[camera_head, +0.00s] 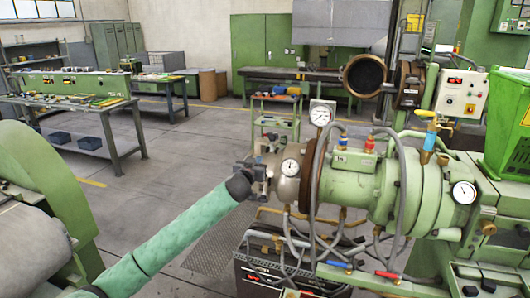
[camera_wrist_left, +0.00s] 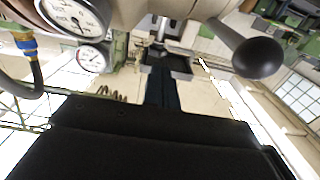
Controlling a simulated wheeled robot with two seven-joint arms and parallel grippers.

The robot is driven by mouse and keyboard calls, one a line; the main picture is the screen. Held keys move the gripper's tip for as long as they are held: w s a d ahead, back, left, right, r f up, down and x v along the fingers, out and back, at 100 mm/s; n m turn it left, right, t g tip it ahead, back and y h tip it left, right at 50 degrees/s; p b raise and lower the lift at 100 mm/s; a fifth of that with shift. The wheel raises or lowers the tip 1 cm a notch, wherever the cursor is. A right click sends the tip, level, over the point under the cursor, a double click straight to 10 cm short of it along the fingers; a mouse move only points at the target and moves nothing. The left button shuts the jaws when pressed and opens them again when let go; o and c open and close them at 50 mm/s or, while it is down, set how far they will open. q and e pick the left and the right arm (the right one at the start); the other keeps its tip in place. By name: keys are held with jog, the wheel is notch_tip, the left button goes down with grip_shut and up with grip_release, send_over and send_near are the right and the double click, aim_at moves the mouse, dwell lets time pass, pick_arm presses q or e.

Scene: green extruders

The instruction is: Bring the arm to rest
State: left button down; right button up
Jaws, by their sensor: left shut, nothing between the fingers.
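My left arm reaches in from the lower left in a green sleeve. Its gripper (camera_head: 262,172) is beside the front end of the green extruder (camera_head: 350,180), near a round gauge (camera_head: 290,167). In the head view the fingers are small and hard to tell from the metal parts behind. In the left wrist view the dark gripper (camera_wrist_left: 167,68) is shut and holds nothing. Whether it touches the extruder I cannot tell. My right gripper is not in view.
Hoses, a tall gauge (camera_head: 322,115) and several valves crowd the extruder. A black ball knob (camera_wrist_left: 258,57) and two gauges (camera_wrist_left: 72,15) are near in the left wrist view. Workbenches (camera_head: 70,105) stand at the left. The floor (camera_head: 190,150) between is clear.

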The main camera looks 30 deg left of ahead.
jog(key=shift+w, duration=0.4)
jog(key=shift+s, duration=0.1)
